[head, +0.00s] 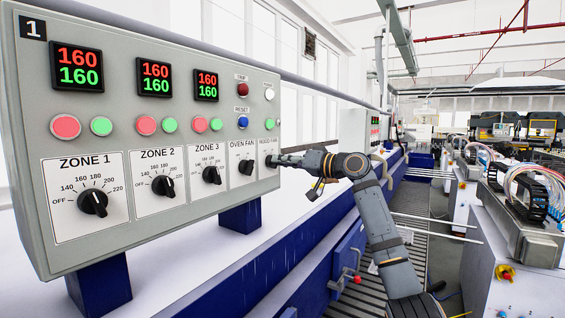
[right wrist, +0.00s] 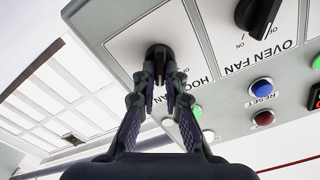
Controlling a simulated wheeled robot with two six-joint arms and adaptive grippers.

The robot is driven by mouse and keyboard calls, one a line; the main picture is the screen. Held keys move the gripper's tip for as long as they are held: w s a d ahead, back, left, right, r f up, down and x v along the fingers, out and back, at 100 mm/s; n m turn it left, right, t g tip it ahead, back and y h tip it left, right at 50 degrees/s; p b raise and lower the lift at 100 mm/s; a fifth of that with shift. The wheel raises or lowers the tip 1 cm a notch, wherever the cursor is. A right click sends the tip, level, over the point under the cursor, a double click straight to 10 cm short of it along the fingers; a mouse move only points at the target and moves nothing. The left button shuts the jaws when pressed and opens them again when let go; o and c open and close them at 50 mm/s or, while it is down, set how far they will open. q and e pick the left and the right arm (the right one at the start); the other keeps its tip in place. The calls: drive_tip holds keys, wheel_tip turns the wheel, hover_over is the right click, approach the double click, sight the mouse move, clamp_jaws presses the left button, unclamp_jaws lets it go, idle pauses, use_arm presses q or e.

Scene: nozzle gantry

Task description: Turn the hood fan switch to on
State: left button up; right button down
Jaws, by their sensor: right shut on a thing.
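The hood fan switch is a black knob (right wrist: 158,52) on a white label plate marked HOOD FAN (head: 268,155), at the right end of the grey control panel (head: 135,55). My right gripper (head: 272,161) reaches the panel from the right in the head view. In the right wrist view its fingers (right wrist: 160,72) are shut on the knob. The fingers hide much of the knob, so I cannot tell which setting it points to. My left gripper is not in view.
The oven fan knob (head: 246,165) is next to the hood fan plate, with the zone 3 knob (head: 211,175) further left. A blue reset button (head: 242,122) sits above. Blue posts (head: 240,216) carry the panel over a white surface.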

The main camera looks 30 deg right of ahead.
drive_tip(key=shift+r, duration=0.1)
drive_tip(key=c, duration=1.4)
unclamp_jaws()
drive_tip(key=v, duration=0.7)
drive_tip(key=shift+s, duration=0.25)
drive_tip(key=shift+d, duration=0.15)
